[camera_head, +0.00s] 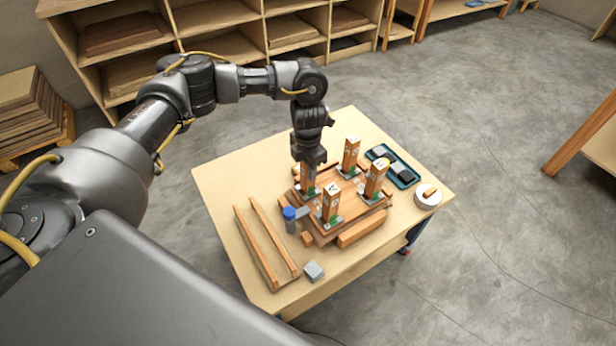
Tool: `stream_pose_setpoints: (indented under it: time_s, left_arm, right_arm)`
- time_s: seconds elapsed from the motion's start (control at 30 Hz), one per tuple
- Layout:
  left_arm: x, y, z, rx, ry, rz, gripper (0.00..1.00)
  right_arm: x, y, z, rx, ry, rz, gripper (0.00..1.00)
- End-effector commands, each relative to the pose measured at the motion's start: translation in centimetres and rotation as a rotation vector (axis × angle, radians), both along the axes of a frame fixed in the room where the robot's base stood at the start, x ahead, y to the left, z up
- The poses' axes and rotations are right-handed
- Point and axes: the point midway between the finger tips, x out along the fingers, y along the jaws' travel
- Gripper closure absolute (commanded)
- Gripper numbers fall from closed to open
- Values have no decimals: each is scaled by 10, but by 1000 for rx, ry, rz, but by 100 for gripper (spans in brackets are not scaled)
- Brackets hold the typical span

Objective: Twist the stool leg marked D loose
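An upturned stool seat (318,232) lies on the table with several square wooden legs standing up from it. The front leg (332,205) has a white top marked A. A back leg (351,155) and a right leg (376,180) also have white marked tops, their letters too small to read surely. My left gripper (308,163) points down over the left leg (308,182). It covers that leg's top, so its mark is hidden. Whether the fingers are shut on the leg or stand open around it cannot be made out. My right gripper is out of view.
The table (225,180) also holds two long wooden strips (262,245), a blue-capped bottle (290,220), a grey block (314,271), a teal tray (405,178) and a round white dish (427,203). The table's back left is clear. Shelving (220,15) stands behind.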

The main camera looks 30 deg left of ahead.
Motion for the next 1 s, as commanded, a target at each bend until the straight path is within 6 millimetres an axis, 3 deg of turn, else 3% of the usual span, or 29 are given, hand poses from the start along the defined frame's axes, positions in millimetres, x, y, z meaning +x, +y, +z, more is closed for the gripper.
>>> stream_pose_setpoints:
  time_s: [0.03, 0.17, 0.7, 1.0]
  left_arm:
    - [0, 0, 0, 0, 0, 0, 80]
    - [0, 0, 0, 0, 0, 0, 97]
    - [0, 0, 2, 0, 1, 245, 97]
    - [0, 0, 0, -1, 0, 317, 97]
  right_arm:
    - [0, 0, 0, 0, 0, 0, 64]
    - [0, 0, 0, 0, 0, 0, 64]
    - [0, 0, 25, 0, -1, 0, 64]
    - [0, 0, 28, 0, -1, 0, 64]
